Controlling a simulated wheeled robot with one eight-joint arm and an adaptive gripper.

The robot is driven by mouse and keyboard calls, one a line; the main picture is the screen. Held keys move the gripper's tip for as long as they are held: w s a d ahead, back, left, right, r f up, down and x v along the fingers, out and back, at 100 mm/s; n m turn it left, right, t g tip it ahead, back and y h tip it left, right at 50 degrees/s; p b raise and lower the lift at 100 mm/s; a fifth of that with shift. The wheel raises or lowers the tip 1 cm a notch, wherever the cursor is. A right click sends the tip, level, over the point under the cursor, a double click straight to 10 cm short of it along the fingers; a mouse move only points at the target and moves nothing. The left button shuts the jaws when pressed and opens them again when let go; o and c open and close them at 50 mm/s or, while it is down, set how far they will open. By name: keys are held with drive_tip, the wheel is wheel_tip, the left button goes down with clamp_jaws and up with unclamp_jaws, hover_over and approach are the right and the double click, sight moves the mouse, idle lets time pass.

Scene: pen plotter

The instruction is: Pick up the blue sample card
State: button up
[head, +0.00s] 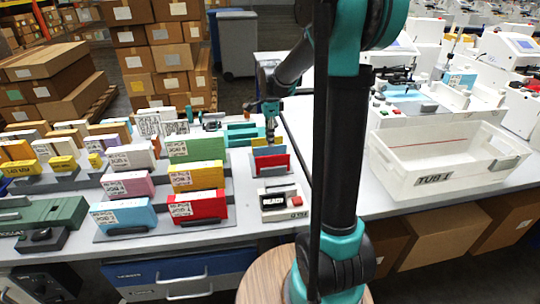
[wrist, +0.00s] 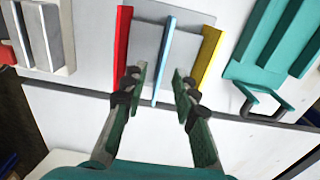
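The blue sample card (wrist: 165,58) stands edge-on in a grey holder (wrist: 147,40) in the wrist view, between a red card (wrist: 122,50) and a yellow card (wrist: 208,55). My gripper (wrist: 160,88) is open, with one finger on each side of the blue card's near end and a visible gap on both sides. In the head view my gripper (head: 270,128) points down over the small card holder. The blue card (head: 270,151) shows there behind the red card (head: 272,165). How deep the fingertips reach along the card is unclear.
A white tub (head: 440,185) stands on the right bench. A black-and-white labelled block (head: 280,201) sits in front of the card holder. Racks of coloured boxes (head: 195,176) stand to the left. Teal parts (wrist: 268,50) lie right of the holder in the wrist view.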

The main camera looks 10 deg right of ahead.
sight(270, 154)
drive_tip(key=shift+w+d+f, duration=0.1)
drive_tip(key=shift+w+f, duration=0.05)
drive_tip(key=shift+f, duration=2.6)
clamp_jaws()
